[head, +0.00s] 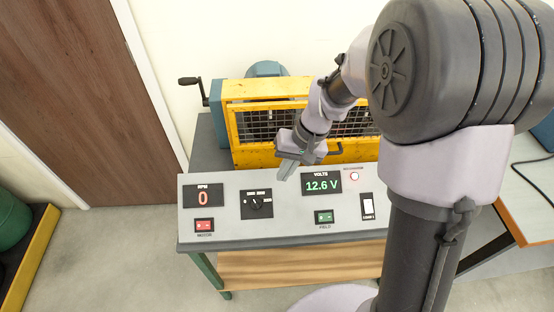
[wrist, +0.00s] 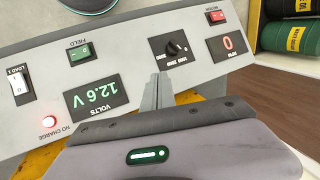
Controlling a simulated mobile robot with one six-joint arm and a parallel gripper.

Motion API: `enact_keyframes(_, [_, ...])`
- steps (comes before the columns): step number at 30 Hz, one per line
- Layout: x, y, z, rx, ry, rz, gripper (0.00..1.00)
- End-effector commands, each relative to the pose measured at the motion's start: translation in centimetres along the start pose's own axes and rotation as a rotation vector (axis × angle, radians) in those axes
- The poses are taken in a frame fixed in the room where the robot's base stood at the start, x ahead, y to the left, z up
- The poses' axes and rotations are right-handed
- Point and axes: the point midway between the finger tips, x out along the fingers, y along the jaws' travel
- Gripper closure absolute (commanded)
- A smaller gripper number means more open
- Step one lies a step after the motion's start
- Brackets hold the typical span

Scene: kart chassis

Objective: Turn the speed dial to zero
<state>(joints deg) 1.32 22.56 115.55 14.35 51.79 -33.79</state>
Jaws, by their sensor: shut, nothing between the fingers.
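The speed dial (head: 255,203) is a black knob on a black square plate in the sloped grey control panel (head: 285,225). In the wrist view the dial (wrist: 173,48) appears upside down, with a scale of markings around it too small to read surely. My gripper (head: 284,173) is shut and empty, above the panel's back edge, to the right of and behind the dial. In the wrist view its fingertips (wrist: 158,78) are together and point towards the dial, apart from it. The RPM display (head: 203,197) shows a red 0.
A green VOLTS display (head: 321,183) reads 12.6 V. The panel also has a red MOTOR switch (head: 204,225), green FIELD switch (head: 324,216), white LOAD switch (head: 367,206) and lit red NO CHARGE lamp (head: 354,176). A yellow mesh guard (head: 255,125) stands behind the panel.

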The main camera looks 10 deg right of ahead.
Motion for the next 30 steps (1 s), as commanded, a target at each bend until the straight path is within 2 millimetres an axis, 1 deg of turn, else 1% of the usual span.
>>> enact_keyframes(1, [1.6,0.1,0.1,0.0,-0.004,0.0,1.0])
enact_keyframes(6, [5.4,0.1,0.1,0.0,-0.004,0.0,1.0])
enact_keyframes(8, [6.6,0.2,0.1,0.0,-0.002,0.0,1.0])
enact_keyframes(9, [6.8,-0.5,0.3,-0.003,-0.001,0.0,1.0])
enact_keyframes(12, [7.4,-1.8,1.0,-0.003,-0.001,0.001,1.0])
enact_keyframes(16, [7.8,-2.8,1.4,-0.001,0.0,0.0,1.0])
enact_keyframes(20, [7.9,-3.2,1.5,0.001,0.0,0.0,1.0])
enact_keyframes(30, [7.8,-3.2,1.5,-0.004,-0.002,0.003,1.0])
